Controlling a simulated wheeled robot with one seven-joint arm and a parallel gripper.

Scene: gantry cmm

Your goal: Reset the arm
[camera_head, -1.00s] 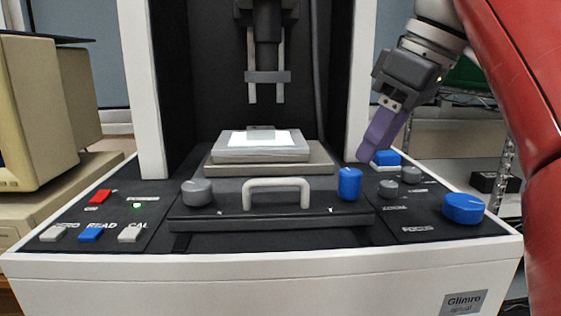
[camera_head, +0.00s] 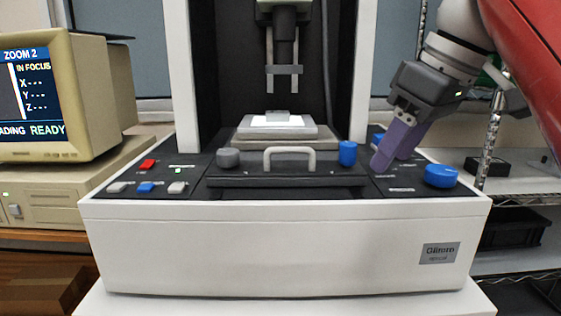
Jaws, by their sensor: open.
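My gripper (camera_head: 384,161) has purple fingers and points down and left from the dark wrist block. It hangs over the right part of the machine's control panel, between the blue knob by the drawer handle (camera_head: 347,152) and the large blue focus knob (camera_head: 441,176). Its jaws are open, with nothing seen between them. The small knobs on that part of the panel are mostly hidden behind the fingers. I cannot tell whether the fingertips touch the panel. My red arm (camera_head: 530,40) comes in from the upper right.
The measuring machine (camera_head: 270,245) fills the middle, with a stage plate (camera_head: 308,131) under its probe and a white upright (camera_head: 355,70) left of my gripper. A monitor (camera_head: 105,90) reading "ZOOM 2" and "READY" stands at left. A wire shelf (camera_head: 525,175) is at right.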

